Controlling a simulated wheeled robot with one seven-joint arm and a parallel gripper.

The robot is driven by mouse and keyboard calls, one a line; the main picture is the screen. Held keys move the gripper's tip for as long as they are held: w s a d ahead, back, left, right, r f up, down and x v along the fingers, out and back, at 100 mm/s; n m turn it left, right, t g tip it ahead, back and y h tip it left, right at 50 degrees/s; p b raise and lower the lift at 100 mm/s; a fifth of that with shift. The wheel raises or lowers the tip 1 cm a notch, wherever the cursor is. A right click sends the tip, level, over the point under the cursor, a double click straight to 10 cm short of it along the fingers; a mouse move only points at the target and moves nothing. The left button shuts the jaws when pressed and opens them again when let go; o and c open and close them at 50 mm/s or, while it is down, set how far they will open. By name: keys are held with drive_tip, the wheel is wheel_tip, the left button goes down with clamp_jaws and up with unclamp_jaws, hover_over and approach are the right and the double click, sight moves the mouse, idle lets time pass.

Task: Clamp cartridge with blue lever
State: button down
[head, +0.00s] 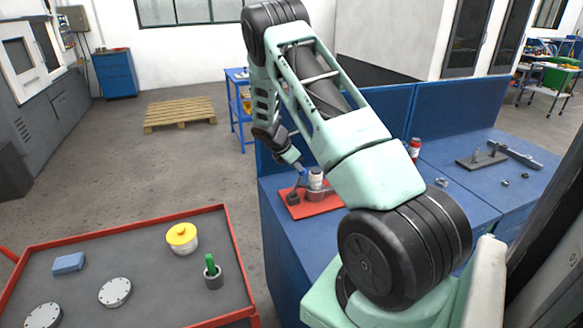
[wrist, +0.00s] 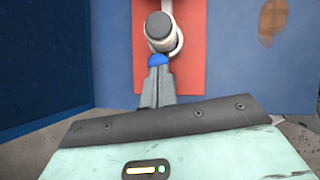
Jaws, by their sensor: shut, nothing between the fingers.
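The cartridge (head: 316,179), pale with a dark cap, stands upright in a holder on a red plate (head: 322,207) on the blue bench. It also shows in the wrist view (wrist: 160,34), seen from above. The blue tip of the lever (head: 301,171) rises beside the cartridge from a dark clamp base (head: 293,197). In the wrist view the blue lever tip (wrist: 157,60) lies right at my fingertips. My gripper (head: 298,166) is shut and empty, with its fingers (wrist: 157,70) together at the blue tip. Whether they touch it cannot be told. My fingers hide the lower lever.
Blue panels (head: 375,111) edge the bench. A red-topped bottle (head: 414,149) and a tool plate (head: 482,159) stand right.

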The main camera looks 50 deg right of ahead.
drive_tip(key=shift+s+d, duration=0.1)
drive_tip(key=shift+d, duration=0.1)
idle(0.4)
drive_tip(key=s+d+b+v, duration=0.1)
drive_tip(key=b+v, duration=0.1)
drive_tip(key=v, duration=1.1)
drive_tip(key=shift+r, duration=0.45)
drive_tip(key=shift+w+a, duration=0.1)
